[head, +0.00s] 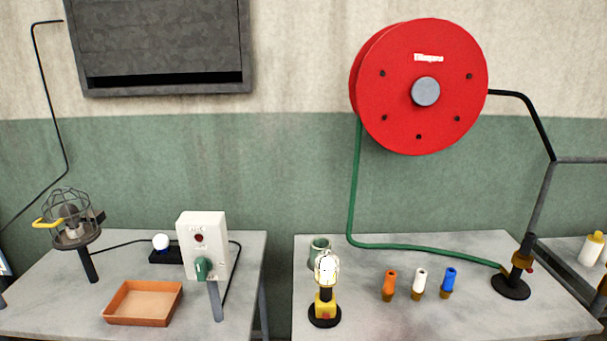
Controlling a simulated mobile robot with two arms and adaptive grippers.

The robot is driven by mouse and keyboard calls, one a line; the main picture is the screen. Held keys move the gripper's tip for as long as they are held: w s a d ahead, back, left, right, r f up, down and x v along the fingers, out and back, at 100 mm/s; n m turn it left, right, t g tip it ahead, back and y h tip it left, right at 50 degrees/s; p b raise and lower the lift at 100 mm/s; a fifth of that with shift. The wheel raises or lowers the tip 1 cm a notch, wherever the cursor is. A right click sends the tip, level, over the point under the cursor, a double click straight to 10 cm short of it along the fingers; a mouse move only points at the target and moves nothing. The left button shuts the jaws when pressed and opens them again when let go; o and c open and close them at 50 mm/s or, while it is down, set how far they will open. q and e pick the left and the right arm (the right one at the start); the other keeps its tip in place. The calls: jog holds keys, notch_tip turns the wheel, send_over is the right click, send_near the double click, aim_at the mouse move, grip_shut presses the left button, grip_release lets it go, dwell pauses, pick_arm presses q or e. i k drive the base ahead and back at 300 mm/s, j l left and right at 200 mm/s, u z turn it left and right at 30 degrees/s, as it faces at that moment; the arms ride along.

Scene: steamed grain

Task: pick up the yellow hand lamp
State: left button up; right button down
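The yellow hand lamp (326,298) stands upright near the front left of the right-hand table (460,318). It has a yellow lower body with a red spot, a black grip and a pale caged bulb on top. A round black base is under it. Its cage overlaps a greenish cup (318,247) behind it. Neither of my grippers shows in the head view.
Orange (389,284), white (420,281) and blue (449,281) nozzles stand right of the lamp. A green hose (400,246) runs behind them to a black stand (510,287). The left table holds an orange tray (122,318), a switch box (202,238) and a caged lamp (71,217).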

aim_at(325, 277)
jog(key=i+l+u, duration=0.15)
jog(key=l+u, duration=0.25)
jog(key=l, duration=0.2)
jog(key=l+u, duration=0.35)
jog(key=l, duration=0.3)
jog(key=l+u, duration=0.4)
jog(key=l, duration=0.25)
